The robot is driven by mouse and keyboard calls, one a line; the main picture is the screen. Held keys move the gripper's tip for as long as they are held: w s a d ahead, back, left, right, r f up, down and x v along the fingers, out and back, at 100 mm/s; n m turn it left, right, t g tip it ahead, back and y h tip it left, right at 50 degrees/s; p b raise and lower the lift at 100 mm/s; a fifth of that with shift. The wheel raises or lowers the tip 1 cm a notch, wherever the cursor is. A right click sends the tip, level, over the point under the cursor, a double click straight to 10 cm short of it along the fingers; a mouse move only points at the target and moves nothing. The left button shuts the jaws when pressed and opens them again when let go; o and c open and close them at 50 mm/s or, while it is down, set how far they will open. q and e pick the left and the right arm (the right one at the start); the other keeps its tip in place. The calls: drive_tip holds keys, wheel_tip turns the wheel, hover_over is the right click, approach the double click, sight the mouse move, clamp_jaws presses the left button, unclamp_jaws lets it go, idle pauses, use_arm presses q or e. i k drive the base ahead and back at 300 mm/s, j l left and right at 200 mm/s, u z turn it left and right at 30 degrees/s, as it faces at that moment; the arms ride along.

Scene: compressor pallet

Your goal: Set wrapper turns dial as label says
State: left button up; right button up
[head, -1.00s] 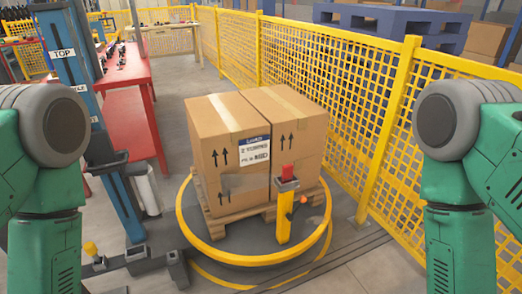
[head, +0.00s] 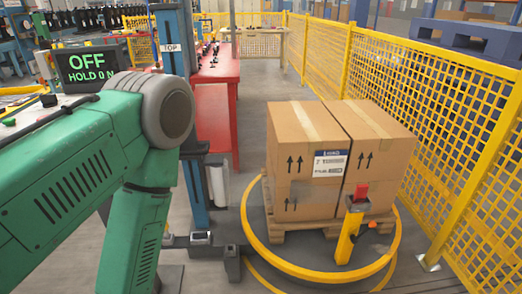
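The label (head: 329,164) is a white sheet with a dark blue top band on the front of the left carton; its small print is too blurred to read surely. A dark display (head: 87,72) at the upper left reads "OFF" and "HOLD 0 N" in green. A light panel (head: 30,110) with dark knobs lies below it, partly hidden by my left arm. I cannot make out which knob is the turns dial. My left arm crosses the left side, but its gripper is out of the picture. My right arm and gripper are out of view.
Two cartons (head: 300,195) stand on a wooden pallet on a turntable with a yellow ring (head: 252,232). A yellow post with a red top (head: 361,191) stands before them. A blue mast (head: 172,40) rises left of them. Yellow mesh fence (head: 430,105) closes the right side.

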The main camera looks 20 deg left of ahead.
sight(48, 100)
drive_tip(key=u, duration=1.7)
